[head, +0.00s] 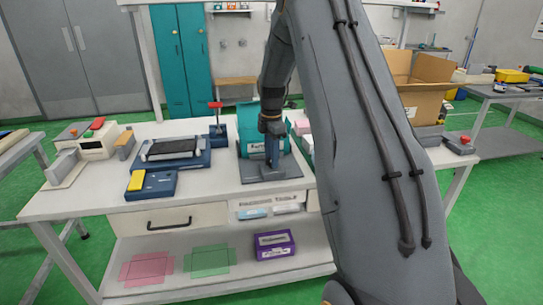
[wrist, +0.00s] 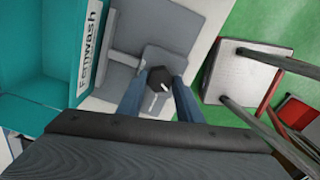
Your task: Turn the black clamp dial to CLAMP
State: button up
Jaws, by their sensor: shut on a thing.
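The black clamp dial (wrist: 157,76) sits on a small grey block in the wrist view. It carries a short white mark on its lower right side. A white line shows on the block just below the dial; no lettering can be read there. My gripper (wrist: 161,84) has one blue-grey finger on each side of the dial and is shut on it. In the head view my gripper (head: 271,153) points down over the grey fixture (head: 284,182) on the bench, and the dial is hidden there.
A teal container (head: 247,117) with a white label stands close behind my gripper; it fills the left of the wrist view (wrist: 38,60). A blue device with a red handle (head: 215,105), a blue tray (head: 181,161) and a beige box (head: 97,143) stand left. A cardboard box (head: 425,95) is right.

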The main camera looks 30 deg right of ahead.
jog(key=m, duration=0.7)
jog(key=shift+d+r, duration=0.1)
jog(key=m, duration=0.4)
jog(key=shift+p, duration=0.3)
jog(key=m, duration=0.3)
jog(key=shift+m, duration=0.3)
jog(key=m, duration=0.3)
jog(key=shift+m, duration=0.3)
jog(key=m, duration=0.3)
jog(key=shift+m, duration=0.3)
jog(key=m, duration=0.4)
jog(key=shift+m, duration=1.8)
jog(key=shift+w, duration=0.1)
